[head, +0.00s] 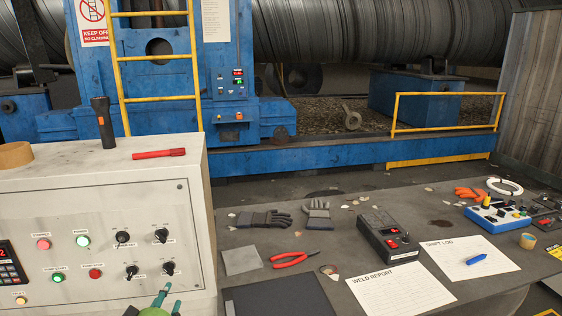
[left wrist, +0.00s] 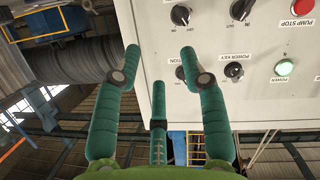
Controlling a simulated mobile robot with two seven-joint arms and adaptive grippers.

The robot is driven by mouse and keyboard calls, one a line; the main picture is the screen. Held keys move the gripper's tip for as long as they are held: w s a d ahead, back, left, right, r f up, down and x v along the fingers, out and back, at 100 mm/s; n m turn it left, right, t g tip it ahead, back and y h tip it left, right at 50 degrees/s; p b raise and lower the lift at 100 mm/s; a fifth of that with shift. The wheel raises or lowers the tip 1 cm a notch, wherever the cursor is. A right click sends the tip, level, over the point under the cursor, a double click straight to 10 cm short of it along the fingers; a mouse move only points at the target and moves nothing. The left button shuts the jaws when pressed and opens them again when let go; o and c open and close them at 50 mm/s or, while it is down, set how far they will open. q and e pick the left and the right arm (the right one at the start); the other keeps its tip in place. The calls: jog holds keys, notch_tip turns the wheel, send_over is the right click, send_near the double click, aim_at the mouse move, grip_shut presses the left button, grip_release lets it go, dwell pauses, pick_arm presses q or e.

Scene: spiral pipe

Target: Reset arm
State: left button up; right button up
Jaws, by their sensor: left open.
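My left gripper (head: 165,298) shows at the bottom edge of the head view, green with teal fingers, in front of the white control cabinet (head: 110,235). In the left wrist view its three teal fingers (left wrist: 160,68) are spread apart with nothing between them. They point at the cabinet's panel (left wrist: 215,105), which appears upside down there. Black knobs (left wrist: 240,10) and a green-lit button (left wrist: 285,67) are beyond the fingertips. I cannot tell whether a finger touches the panel. My right gripper is in neither view.
A flashlight (head: 102,122), a red marker (head: 158,154) and a tape roll (head: 15,155) are on top of the cabinet. The grey table (head: 340,217) to the right holds gloves (head: 263,219), red pliers (head: 294,259), a dark meter box (head: 388,237) and papers (head: 400,290). Blue machinery stands behind.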

pick_arm(q)
jog(key=s+d+f+m+g, duration=0.1)
jog(key=s+f, duration=0.2)
jog(key=s, duration=0.1)
jog(key=s+d+f+m+g+h, duration=0.1)
jog(key=s+d+f+g, duration=0.1)
jog(key=s+f, duration=0.1)
jog(key=s+d+f+m+g+h, duration=0.1)
jog(key=s+f+m+g, duration=0.1)
jog(key=s, duration=0.4)
jog(key=shift+d+f, duration=0.2)
jog(key=shift+f, duration=0.25)
jog(key=shift+d+f, duration=0.2)
jog(key=shift+f, duration=0.25)
jog(key=s+d+f+m+g, duration=0.2)
jog(key=s+g, duration=0.1)
jog(key=s, duration=0.5)
jog(key=s+d+f+m+g, duration=0.2)
jog(key=s+f+g, duration=0.1)
jog(key=s, duration=0.6)
jog(key=s+f+g+b, duration=0.1)
jog(key=s+f+b, duration=0.2)
jog(key=f, duration=2.4)
jog(key=s+a+f+g+b, duration=0.1)
jog(key=s+a+f, duration=0.2)
jog(key=s+f, duration=1.1)
jog(key=shift+s+f+g, duration=0.3)
jog(key=shift+s, duration=0.15)
jog(key=shift+s+a, duration=0.15)
